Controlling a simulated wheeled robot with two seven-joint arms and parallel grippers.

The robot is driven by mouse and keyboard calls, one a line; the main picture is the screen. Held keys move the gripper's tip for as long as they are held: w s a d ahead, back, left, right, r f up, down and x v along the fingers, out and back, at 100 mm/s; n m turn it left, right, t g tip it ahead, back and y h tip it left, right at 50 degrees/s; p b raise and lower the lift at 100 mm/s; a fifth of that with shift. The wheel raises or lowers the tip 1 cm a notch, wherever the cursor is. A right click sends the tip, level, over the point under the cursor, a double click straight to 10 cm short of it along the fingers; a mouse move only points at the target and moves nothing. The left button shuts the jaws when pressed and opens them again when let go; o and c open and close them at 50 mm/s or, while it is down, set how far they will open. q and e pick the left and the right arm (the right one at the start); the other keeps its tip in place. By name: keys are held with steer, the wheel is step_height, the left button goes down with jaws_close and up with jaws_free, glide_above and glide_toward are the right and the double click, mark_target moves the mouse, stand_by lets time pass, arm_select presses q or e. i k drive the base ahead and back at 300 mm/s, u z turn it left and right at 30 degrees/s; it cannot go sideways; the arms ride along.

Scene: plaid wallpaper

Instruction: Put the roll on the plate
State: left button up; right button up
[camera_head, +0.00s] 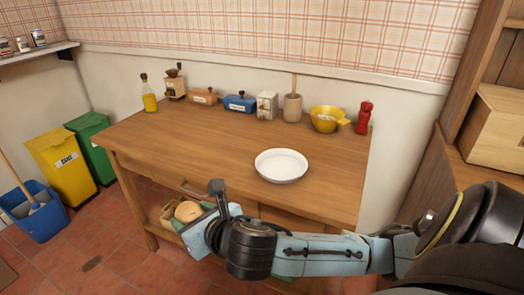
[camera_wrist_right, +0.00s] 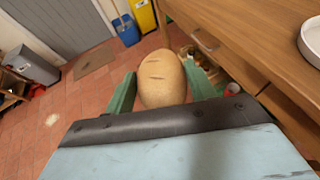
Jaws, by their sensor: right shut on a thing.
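The roll (camera_wrist_right: 162,80) is a tan, oval bread roll with slashes on top. In the right wrist view it sits between the two green fingers of my right gripper (camera_wrist_right: 163,92), which is shut on it. In the head view the roll (camera_head: 187,211) shows beside my right gripper, at the front edge of the wooden table and lower than its top. The white round plate (camera_head: 281,166) lies empty on the table, up and to the right of the gripper. Part of the plate (camera_wrist_right: 312,42) also shows at the right edge of the wrist view. My left gripper is not in view.
Along the back of the wooden table (camera_head: 200,150) stand an oil bottle (camera_head: 149,95), a blue box (camera_head: 240,103), a yellow bowl (camera_head: 326,119) and a red mill (camera_head: 364,117). The tabletop around the plate is clear. Bins (camera_head: 65,165) and a blue bucket (camera_head: 35,212) stand at left.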

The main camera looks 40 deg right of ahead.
mark_target(281, 167)
steer(key=i, duration=2.1)
steer(key=z, duration=2.45)
